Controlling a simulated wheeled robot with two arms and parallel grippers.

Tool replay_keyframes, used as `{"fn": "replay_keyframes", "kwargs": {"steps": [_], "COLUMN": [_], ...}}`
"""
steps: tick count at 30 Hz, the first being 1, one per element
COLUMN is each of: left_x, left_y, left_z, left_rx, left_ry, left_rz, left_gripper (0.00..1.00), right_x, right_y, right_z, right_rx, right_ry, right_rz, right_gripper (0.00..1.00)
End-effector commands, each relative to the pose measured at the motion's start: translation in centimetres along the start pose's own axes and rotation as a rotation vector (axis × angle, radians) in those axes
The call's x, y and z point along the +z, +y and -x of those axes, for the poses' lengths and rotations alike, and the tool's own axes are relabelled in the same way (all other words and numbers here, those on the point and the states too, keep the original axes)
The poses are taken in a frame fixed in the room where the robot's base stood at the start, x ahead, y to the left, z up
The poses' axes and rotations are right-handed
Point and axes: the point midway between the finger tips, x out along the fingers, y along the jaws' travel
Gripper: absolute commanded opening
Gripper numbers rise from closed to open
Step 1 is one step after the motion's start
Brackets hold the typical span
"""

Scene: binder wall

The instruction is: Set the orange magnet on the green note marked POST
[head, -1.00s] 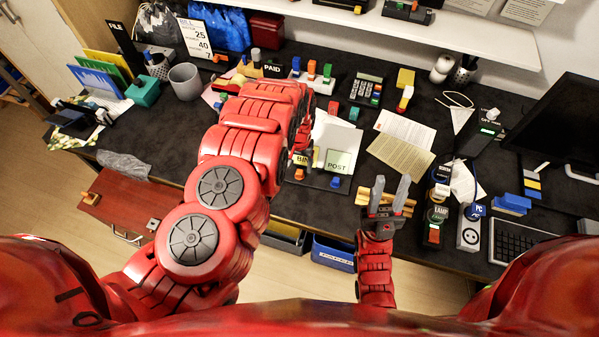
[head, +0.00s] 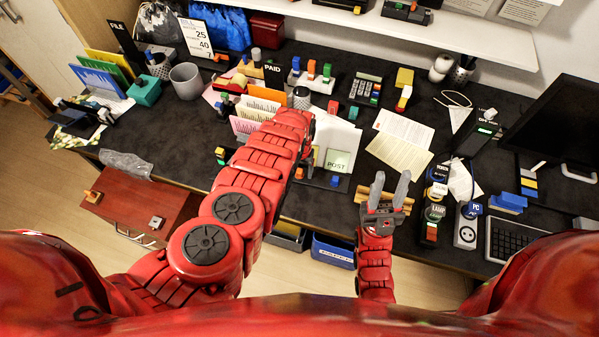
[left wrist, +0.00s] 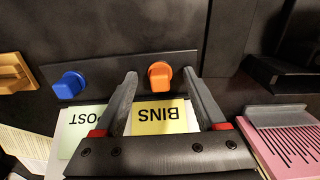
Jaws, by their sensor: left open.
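The orange magnet (left wrist: 160,75) stands on the dark board (left wrist: 120,68) at the edge of the yellow note marked BINS (left wrist: 160,118). The magnet also shows in the head view (head: 299,173). The green note marked POST (head: 337,160) is right of it in the head view and lies at left in the left wrist view (left wrist: 80,125). A blue magnet (left wrist: 68,85) is by the green note's edge. My left gripper (left wrist: 159,74) is open, its fingertips on either side of the orange magnet; contact cannot be told. My right gripper (head: 391,182) is open and empty.
A wooden holder (head: 367,197) is beside my right gripper. White and cream papers (head: 398,154) lie right of the board. A pink card rack (left wrist: 285,135) is at right in the left wrist view. The desk's front edge is below the board.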

Motion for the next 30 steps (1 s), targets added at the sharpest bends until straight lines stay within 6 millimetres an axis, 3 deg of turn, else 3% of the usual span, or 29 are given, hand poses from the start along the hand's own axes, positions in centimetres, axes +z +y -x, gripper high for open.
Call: {"fn": "replay_keyframes", "kwargs": {"steps": [4, 16, 30], "left_x": [0.01, 0.02, -0.02], "left_y": [-0.02, -0.03, -0.05], "left_z": [0.01, 0.00, 0.18], "left_rx": [0.000, 0.000, -0.001], "left_ry": [0.000, -0.001, -0.001], "left_rz": [0.001, 0.000, 0.001], "left_gripper": [0.73, 0.01, 0.00], "right_x": [0.00, 0.00, 0.01], "right_y": [0.00, 0.00, 0.00], "right_z": [0.00, 0.00, 0.04], "right_rx": [0.000, 0.000, 0.000], "right_ry": [0.000, 0.000, 0.000], "right_rz": [0.000, 0.000, 0.000], "right_gripper": [0.40, 0.40, 0.40]}}
